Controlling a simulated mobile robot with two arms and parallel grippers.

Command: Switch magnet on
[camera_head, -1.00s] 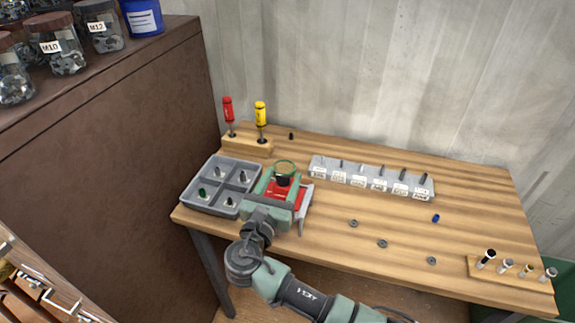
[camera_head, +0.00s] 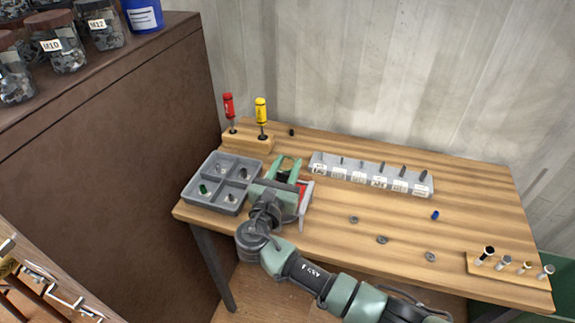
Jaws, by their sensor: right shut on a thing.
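The magnet (camera_head: 303,188) appears to be the red block near the left part of the workbench, right of the grey tray; my right gripper hides most of it. A grey plate (camera_head: 306,208) stands along its right side. My right gripper (camera_head: 287,168), green and dark grey, reaches over the block from the front. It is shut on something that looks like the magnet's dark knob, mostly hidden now. My left gripper is not in view.
A grey compartment tray (camera_head: 187,193) with small parts sits close left of the gripper. Red (camera_head: 229,105) and yellow (camera_head: 261,112) screwdrivers stand behind. A labelled rack (camera_head: 370,178) stands to the right.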

